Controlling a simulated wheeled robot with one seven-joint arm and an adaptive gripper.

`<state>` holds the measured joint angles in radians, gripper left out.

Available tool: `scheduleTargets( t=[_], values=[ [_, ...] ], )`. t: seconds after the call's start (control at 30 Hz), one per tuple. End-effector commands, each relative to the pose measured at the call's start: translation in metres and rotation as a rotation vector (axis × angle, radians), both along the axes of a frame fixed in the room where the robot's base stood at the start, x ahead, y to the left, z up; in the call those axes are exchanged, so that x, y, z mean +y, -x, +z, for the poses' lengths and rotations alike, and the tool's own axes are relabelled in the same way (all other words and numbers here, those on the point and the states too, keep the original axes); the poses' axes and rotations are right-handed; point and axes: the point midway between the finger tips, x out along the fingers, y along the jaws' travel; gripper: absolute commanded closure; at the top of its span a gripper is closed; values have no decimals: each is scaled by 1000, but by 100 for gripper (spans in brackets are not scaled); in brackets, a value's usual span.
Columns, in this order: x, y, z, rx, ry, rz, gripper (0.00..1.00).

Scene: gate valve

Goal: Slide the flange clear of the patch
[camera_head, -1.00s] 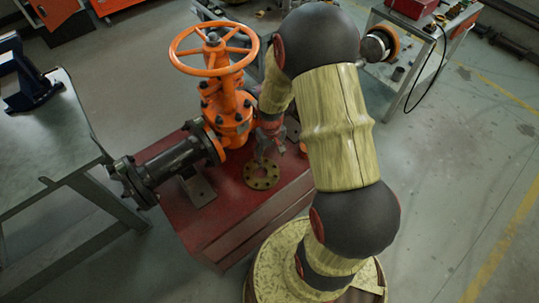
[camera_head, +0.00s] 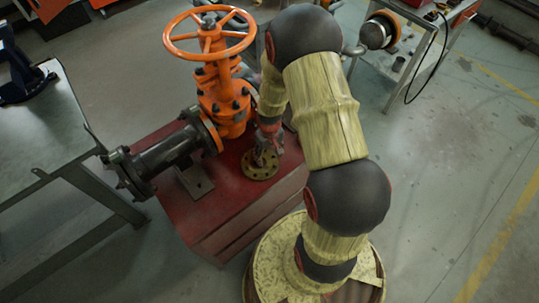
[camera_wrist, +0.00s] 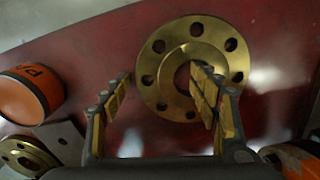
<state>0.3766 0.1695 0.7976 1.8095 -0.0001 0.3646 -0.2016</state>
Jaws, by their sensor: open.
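The flange is a flat brass-coloured ring with bolt holes around a centre hole. It lies on the red bench top (camera_head: 225,196) in the head view, and it shows large in the wrist view as the flange (camera_wrist: 160,92). My gripper (camera_head: 262,158) is right above the flange. In the wrist view my gripper (camera_wrist: 165,100) is open, one finger left of the flange and the other over its centre hole. I cannot tell whether the fingers touch it.
The orange gate valve (camera_head: 222,95) with its handwheel (camera_head: 210,42) and dark pipe (camera_head: 165,153) stands left of and behind the flange. A grey metal bracket (camera_head: 197,180) sits below the pipe. A grey table (camera_head: 45,130) stands at left.

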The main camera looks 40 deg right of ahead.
Motion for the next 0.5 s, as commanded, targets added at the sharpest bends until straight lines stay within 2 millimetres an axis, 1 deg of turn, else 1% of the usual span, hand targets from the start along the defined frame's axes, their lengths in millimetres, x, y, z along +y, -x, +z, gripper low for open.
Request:
scheduleTargets(
  t=[0.1, 0.5],
  values=[
    [0, 0, 1, 0, 0, 0, 40],
    [0, 0, 0, 0, 0, 0, 63]
  ],
)
